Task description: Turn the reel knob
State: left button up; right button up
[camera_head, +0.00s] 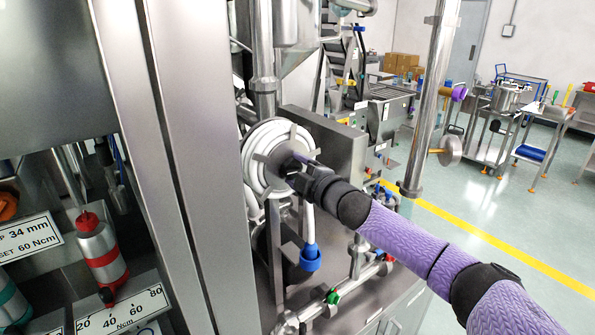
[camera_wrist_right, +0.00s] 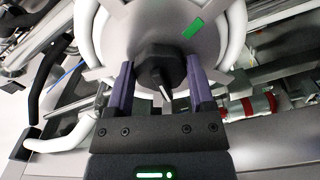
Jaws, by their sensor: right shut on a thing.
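The reel (camera_head: 251,171) is a metal spoked disc wound with white hose, mounted on the side of the machine. Its face fills the top of the right wrist view (camera_wrist_right: 150,18), with a green mark on it. The dark reel knob (camera_wrist_right: 158,62) sits at the reel's center, between the two purple-grey fingers of my right gripper (camera_wrist_right: 160,75). The right gripper is shut on the knob. In the head view my right gripper (camera_head: 303,170) reaches the reel's hub from the lower right and hides most of the knob. My left gripper is not in view.
A white hose end with a blue nozzle (camera_head: 310,258) hangs below the reel. Valves and pipes (camera_head: 333,296) sit lower down. A vertical steel post (camera_head: 432,95) stands to the right. Open floor (camera_head: 490,215) with a yellow line lies beyond.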

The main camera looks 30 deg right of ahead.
jog(key=shift+f, duration=0.1)
jog(key=o, duration=1.2)
jog(key=shift+s+d+b, duration=0.2)
jog(key=shift+s+b, duration=0.45)
jog(key=shift+s, duration=1.85)
jog(key=shift+s+d+b, duration=0.15)
jog(key=shift+s+b, duration=0.5)
jog(key=shift+s, duration=1.85)
